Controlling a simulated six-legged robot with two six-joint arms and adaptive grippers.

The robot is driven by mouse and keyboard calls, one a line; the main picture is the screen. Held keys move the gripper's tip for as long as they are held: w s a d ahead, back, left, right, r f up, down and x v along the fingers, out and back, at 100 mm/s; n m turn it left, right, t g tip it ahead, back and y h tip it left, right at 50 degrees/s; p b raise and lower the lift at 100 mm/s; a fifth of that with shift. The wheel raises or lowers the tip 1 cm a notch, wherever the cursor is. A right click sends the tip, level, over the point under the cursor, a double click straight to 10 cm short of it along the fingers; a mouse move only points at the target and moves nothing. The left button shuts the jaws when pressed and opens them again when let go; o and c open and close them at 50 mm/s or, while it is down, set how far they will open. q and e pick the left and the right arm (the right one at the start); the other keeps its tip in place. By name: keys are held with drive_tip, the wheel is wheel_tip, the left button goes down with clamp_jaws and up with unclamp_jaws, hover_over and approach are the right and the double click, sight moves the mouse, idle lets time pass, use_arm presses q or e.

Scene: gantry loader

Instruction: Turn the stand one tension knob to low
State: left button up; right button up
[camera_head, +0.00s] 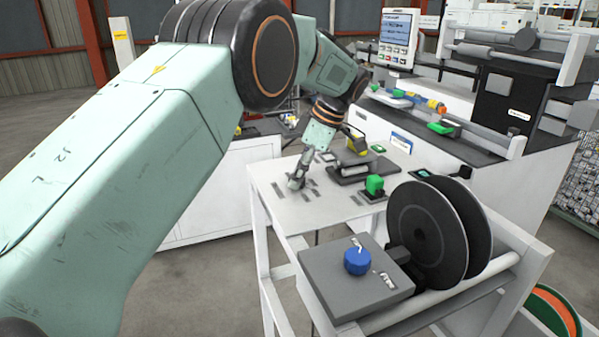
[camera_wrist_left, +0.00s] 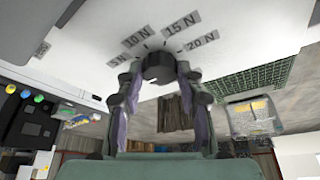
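A dark round knob (camera_wrist_left: 159,68) sits on a pale panel in the left wrist view. Marks reading 5 N, 10 N, 15 N and 20 N fan out around it. My left gripper (camera_head: 297,181) reaches down to the white stand top in the head view. In the left wrist view its fingers (camera_wrist_left: 159,80) lie on both sides of the dark knob and appear to touch it. The knob's pointer cannot be made out. In the head view my gripper hides the knob. A blue knob (camera_head: 357,261) stands on a grey box in front, its labels too small to read. My right gripper is not in view.
Two large black discs (camera_head: 424,228) stand right of the blue knob. A machine with a screen (camera_head: 396,38) stands behind.

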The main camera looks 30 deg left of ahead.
use_arm(q)
drive_tip(key=o, duration=0.5)
drive_tip(key=shift+d+f, duration=0.1)
drive_tip(key=shift+f, duration=0.05)
drive_tip(key=shift+r, duration=0.45)
drive_tip(key=v, duration=1.1)
drive_tip(key=shift+w+d, duration=0.1)
drive_tip(key=shift+d, duration=0.05)
drive_tip(key=shift+r, duration=0.1)
